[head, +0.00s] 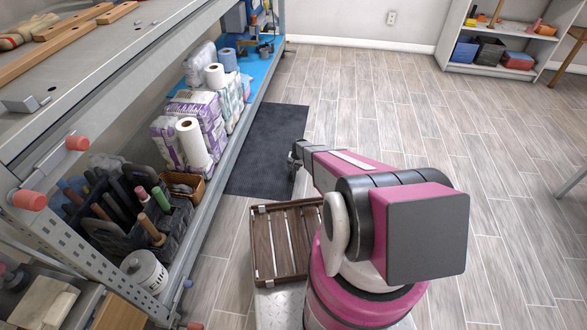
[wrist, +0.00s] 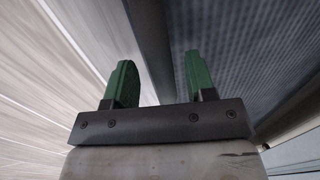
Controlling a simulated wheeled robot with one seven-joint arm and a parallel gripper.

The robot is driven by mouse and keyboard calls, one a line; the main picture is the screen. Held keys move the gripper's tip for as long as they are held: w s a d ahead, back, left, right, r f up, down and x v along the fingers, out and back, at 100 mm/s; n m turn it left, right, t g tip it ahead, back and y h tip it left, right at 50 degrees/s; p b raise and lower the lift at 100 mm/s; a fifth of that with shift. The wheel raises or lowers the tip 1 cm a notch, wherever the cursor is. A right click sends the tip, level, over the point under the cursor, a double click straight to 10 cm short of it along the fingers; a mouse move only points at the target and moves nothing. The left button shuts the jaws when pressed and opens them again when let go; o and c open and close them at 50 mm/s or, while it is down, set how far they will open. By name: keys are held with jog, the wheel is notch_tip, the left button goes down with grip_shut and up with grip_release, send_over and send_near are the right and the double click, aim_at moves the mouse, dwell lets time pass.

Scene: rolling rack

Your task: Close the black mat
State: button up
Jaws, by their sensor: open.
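The black mat (head: 272,135) lies flat on the wood-plank floor, along the front of the rack, in the head view. My gripper (head: 294,153) is at the mat's right edge, and my arm hides part of the mat's near right side. I cannot tell whether the fingers touch the mat.
The rolling rack (head: 235,130) stands on the left, its lower shelf holding paper rolls and packs. A black tool caddy (head: 135,220) is nearer. A slatted wooden crate (head: 285,240) lies beside my base. Open floor (head: 450,140) extends right, to a white shelf (head: 500,45).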

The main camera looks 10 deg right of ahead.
jog(key=shift+f, duration=0.3)
jog(key=shift+c, duration=0.3)
grip_shut()
send_over(250, 169)
jog(key=shift+w+a, duration=0.1)
jog(key=shift+w, duration=0.1)
grip_release()
jog(key=shift+r, duration=0.1)
jog(key=shift+o, duration=0.3)
jog(key=shift+s, duration=0.1)
